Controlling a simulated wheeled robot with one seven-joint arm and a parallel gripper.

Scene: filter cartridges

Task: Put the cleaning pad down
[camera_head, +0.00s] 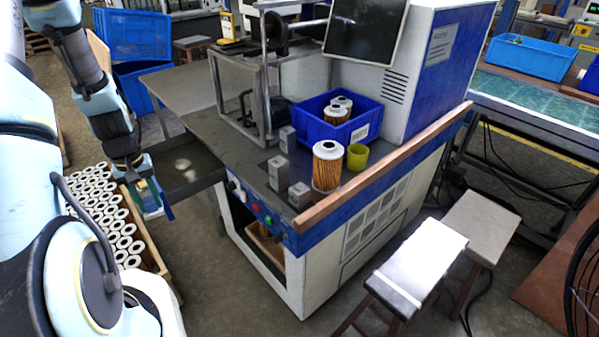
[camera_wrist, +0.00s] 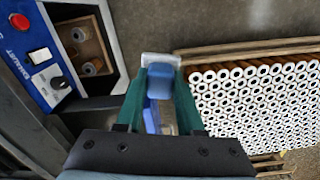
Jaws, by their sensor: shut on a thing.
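My gripper (camera_wrist: 161,72) is shut on the cleaning pad (camera_wrist: 159,86), a blue block between the two teal fingers in the wrist view. A pale grey piece shows at the fingertips; I cannot tell whether it is part of the pad. In the head view my gripper (camera_head: 148,196) hangs at the left, pointing down, beside the dark side tray (camera_head: 190,182) of the workbench. Only a little blue of the pad shows there. The pad is held in the air, apart from the bench top.
A crate of white-ended filter cartridges (camera_wrist: 255,100) stands low beside my gripper. The bench (camera_head: 225,140) carries a blue bin (camera_head: 362,124), an orange filter (camera_head: 327,168), a yellow-green cup (camera_head: 357,157) and grey blocks. A control panel (camera_wrist: 36,65) is close by. Stools stand at right.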

